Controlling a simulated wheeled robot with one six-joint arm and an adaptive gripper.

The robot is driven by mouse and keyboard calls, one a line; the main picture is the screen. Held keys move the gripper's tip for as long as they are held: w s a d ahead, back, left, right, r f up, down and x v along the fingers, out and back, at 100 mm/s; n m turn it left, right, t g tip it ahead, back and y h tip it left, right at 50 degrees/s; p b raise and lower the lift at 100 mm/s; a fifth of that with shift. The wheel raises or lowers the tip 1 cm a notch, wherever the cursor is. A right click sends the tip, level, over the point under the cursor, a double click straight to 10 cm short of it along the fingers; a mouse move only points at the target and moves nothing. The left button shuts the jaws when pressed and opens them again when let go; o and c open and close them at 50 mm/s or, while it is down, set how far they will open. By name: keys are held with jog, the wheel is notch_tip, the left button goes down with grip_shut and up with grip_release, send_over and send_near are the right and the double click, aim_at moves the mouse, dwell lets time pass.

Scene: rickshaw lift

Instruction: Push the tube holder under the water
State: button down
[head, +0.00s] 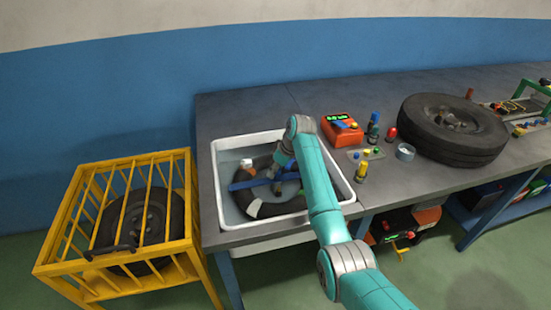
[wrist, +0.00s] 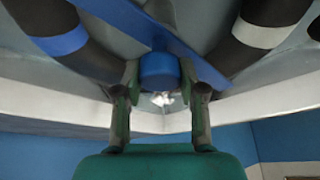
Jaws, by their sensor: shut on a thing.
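The tube holder is a blue bar (head: 243,184) with a round blue knob that shows in the wrist view (wrist: 160,70). It lies across a black inner tube (head: 283,209) in the white basin (head: 352,196). The tube has white patches and a blue band, and it also shows in the wrist view (wrist: 95,62). My gripper (wrist: 160,90) is shut on the knob, with one finger on each side. In the head view my arm hides part of the basin's right side. I cannot tell how deep the tube sits in the grey water (head: 228,165).
A yellow cage (head: 113,165) with a tyre stands left of the grey workbench (head: 240,108). Right of the basin are an orange device (head: 341,131), small bottles, a tape roll (head: 405,152) and a large tyre (head: 450,145). The basin's walls stand close around the tube.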

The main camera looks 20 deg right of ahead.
jog(key=shift+f, duration=0.7)
jog(key=shift+s, duration=0.1)
jog(key=c, duration=0.7)
grip_release()
jog(key=shift+f, duration=0.2)
jog(key=shift+r, duration=0.25)
jog(key=shift+d+r, duration=0.1)
jog(key=shift+r, duration=0.1)
jog(key=shift+v, duration=5.65)
